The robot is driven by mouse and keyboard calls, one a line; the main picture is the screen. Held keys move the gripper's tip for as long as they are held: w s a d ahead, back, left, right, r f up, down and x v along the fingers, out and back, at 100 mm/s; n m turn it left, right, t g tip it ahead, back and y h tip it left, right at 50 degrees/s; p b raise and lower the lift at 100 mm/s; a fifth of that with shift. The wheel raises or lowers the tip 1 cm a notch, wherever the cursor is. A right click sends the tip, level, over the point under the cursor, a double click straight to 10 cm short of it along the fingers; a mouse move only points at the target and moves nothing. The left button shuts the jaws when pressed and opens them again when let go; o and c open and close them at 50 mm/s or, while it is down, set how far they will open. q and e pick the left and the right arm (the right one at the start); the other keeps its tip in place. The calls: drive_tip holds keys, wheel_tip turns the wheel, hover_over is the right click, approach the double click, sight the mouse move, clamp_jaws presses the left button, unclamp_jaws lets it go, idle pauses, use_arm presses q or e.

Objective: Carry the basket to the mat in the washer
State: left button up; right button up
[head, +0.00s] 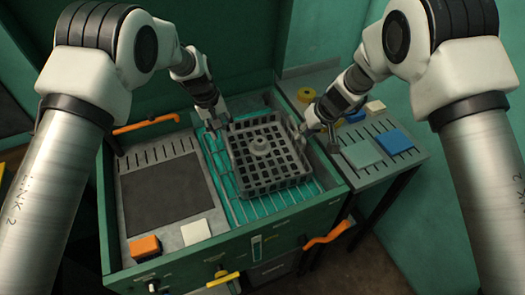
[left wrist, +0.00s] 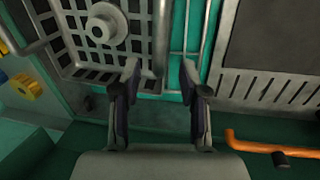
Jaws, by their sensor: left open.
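The grey grid basket (head: 240,160) sits on a teal wire rack (head: 222,183) in the washer, with a round grey part (head: 260,146) inside. The dark mat (head: 165,195) lies bare on the washer's left side; its corner shows in the left wrist view (left wrist: 268,35). My left gripper (head: 213,124) is at the basket's far left corner, open. In the left wrist view its fingertips (left wrist: 160,70) are either side of the basket's edge bar; I see no clear grip. My right gripper (head: 316,130) is at the basket's right side; its fingers are too small to read.
An orange block (head: 145,247) and a white block (head: 196,232) lie before the mat. Orange handles (head: 146,124) stick out from the washer's rim. A side table on the right holds a blue block (head: 394,141), a teal block (head: 361,153) and a yellow ring (head: 306,94).

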sight(225, 134)
use_arm(q)
drive_tip(key=shift+d+f, duration=0.2)
drive_tip(key=shift+f, duration=0.6)
use_arm(e)
drive_tip(key=shift+x, duration=0.8)
use_arm(q)
drive_tip(key=shift+s+d+f, duration=0.1)
drive_tip(key=shift+d+f, duration=0.15)
drive_tip(key=shift+f, duration=0.3)
use_arm(e)
drive_tip(key=shift+a+f, duration=0.1)
drive_tip(key=shift+f, duration=0.45)
use_arm(q)
drive_tip(key=shift+f, duration=0.15)
use_arm(e)
drive_tip(key=shift+a+f, duration=0.1)
drive_tip(key=shift+f, duration=0.05)
drive_tip(key=shift+w, duration=0.15)
use_arm(q)
drive_tip(key=c, duration=0.7)
use_arm(e)
clamp_jaws()
use_arm(q)
clamp_jaws()
